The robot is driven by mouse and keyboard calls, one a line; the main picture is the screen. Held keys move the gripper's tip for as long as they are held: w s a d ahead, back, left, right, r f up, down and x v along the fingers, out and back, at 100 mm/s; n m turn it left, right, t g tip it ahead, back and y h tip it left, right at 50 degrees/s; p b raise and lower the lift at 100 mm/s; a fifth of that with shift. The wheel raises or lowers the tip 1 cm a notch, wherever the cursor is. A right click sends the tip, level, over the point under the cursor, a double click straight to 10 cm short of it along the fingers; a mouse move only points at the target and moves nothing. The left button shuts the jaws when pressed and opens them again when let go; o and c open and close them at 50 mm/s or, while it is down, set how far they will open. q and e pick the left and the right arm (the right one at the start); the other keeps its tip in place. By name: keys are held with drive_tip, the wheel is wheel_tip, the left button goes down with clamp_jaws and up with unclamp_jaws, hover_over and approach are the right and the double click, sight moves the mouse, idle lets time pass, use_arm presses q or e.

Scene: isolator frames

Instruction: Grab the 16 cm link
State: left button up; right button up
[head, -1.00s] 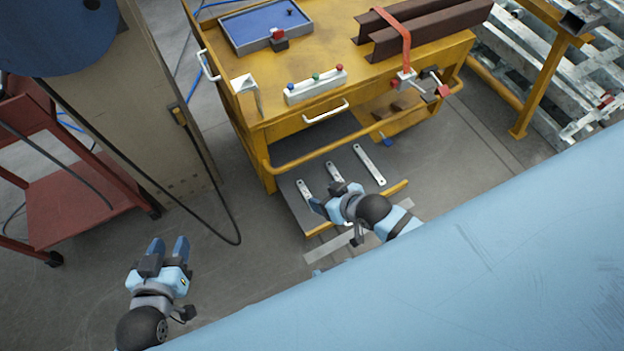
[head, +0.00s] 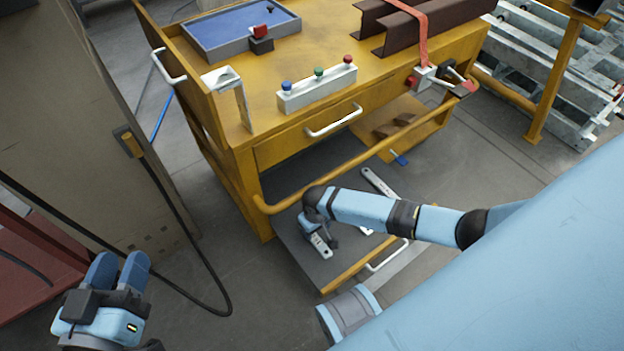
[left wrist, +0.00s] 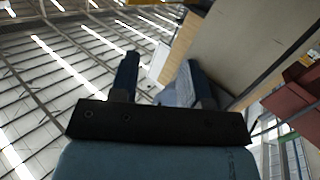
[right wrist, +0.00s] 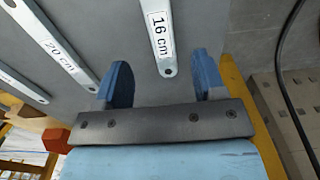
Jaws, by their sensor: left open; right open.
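The 16 cm link (right wrist: 161,36) is a flat pale metal bar with a printed label and a hole near its end. It lies on the grey lower shelf. In the right wrist view its near end lies between the fingertips of my open right gripper (right wrist: 162,75), with no contact visible. In the head view the link (head: 318,243) is partly hidden by that gripper. The 20 cm link (right wrist: 58,47) lies beside it, and another link (right wrist: 20,83) lies further left. My left gripper (head: 119,270) is open and empty at the lower left, away from the cart.
The yellow cart (head: 285,130) stands above the lower shelf (head: 290,235), with a rail (head: 345,160) along its front. A blue tray (head: 240,32), a button box (head: 318,90) and brown beams (head: 440,25) are on top. A black cable hangs at left.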

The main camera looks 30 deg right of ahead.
sight(316, 240)
drive_tip(key=f+b, duration=0.1)
drive_tip(key=f, duration=0.1)
drive_tip(key=f+b, duration=0.3)
drive_tip(key=f, duration=0.1)
drive_tip(key=shift+s+f+b, duration=0.25)
drive_tip(key=shift+f+b, duration=0.05)
drive_tip(key=shift+b, duration=0.05)
drive_tip(key=shift+f, duration=0.25)
use_arm(q)
drive_tip(key=m, duration=0.1)
drive_tip(key=w+a+m+t, duration=0.1)
drive_tip(key=w+m+h, duration=0.1)
drive_tip(key=shift+w+a+r+t, duration=0.25)
drive_tip(key=shift+r+t, duration=0.05)
drive_tip(key=shift+t, duration=0.1)
use_arm(e)
drive_tip(key=shift+r, duration=0.1)
clamp_jaws()
